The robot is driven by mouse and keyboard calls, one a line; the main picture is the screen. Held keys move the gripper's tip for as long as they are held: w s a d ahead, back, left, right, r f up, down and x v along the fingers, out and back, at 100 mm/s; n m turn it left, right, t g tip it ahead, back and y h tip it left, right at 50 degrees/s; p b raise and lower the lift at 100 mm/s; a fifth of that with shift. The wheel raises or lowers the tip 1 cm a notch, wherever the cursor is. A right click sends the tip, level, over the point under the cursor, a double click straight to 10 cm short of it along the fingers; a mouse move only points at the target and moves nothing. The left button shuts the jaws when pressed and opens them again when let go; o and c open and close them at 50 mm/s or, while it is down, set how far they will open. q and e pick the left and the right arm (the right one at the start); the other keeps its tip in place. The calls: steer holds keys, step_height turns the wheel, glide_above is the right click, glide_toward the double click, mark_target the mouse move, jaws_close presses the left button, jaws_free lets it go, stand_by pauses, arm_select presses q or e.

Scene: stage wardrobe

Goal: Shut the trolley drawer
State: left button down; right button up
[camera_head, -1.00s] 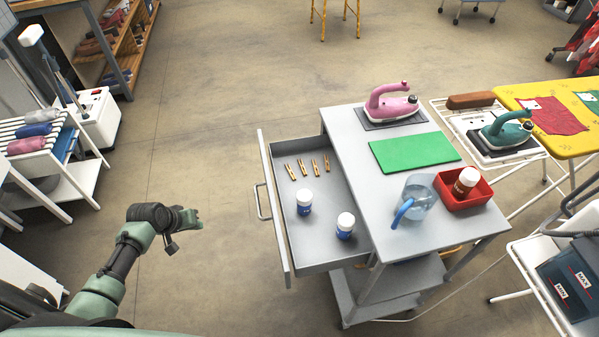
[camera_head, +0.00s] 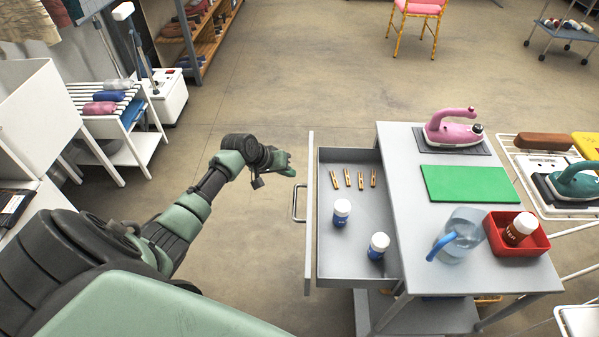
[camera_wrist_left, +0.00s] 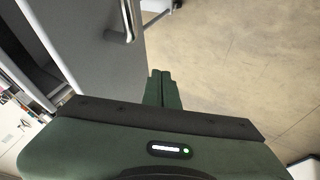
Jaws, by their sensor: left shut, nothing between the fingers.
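The grey trolley (camera_head: 405,165) stands right of centre in the head view. Its drawer (camera_head: 345,262) is pulled out toward the left. Several wooden clothes pegs (camera_head: 347,180) and two white-capped blue jars (camera_head: 341,213) (camera_head: 377,247) are in it. The drawer's bar handle (camera_head: 296,204) is on its outer front panel. My left gripper (camera_head: 288,170) is shut and empty, just left of the drawer front near the handle. In the left wrist view the shut fingers (camera_wrist_left: 162,88) point past the drawer front (camera_wrist_left: 95,60), with the handle (camera_wrist_left: 124,25) beyond them. My right gripper is out of view.
On the trolley top are a pink iron (camera_head: 452,130), a green mat (camera_head: 468,184), a clear jug (camera_head: 460,236) and a red box (camera_head: 516,236) with a jar. A white rack (camera_head: 125,125) stands at left. The floor between is clear.

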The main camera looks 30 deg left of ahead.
arm_select(q)
steer(key=shift+w+d+r, duration=0.1)
steer(key=shift+w+d, duration=0.35)
steer(key=shift+d, duration=0.3)
steer(key=shift+w+d+r, duration=0.1)
steer(key=shift+w+d, duration=0.3)
steer(key=shift+d, duration=0.3)
steer(key=shift+d, duration=0.1)
steer(key=p, duration=0.2)
glide_above(328, 183)
steer(key=shift+d+r, duration=0.1)
steer(key=w+d, duration=0.1)
steer(key=d, duration=0.2)
steer(key=w+d+b, duration=0.1)
steer(key=w+d, duration=0.3)
steer(key=d, duration=0.1)
steer(key=shift+w+d+b, duration=0.1)
steer(key=shift+d+b, duration=0.2)
steer(key=shift+b, duration=0.05)
steer(key=shift+w+d, duration=0.35)
steer(key=shift+d, duration=0.35)
steer(key=shift+d, duration=0.1)
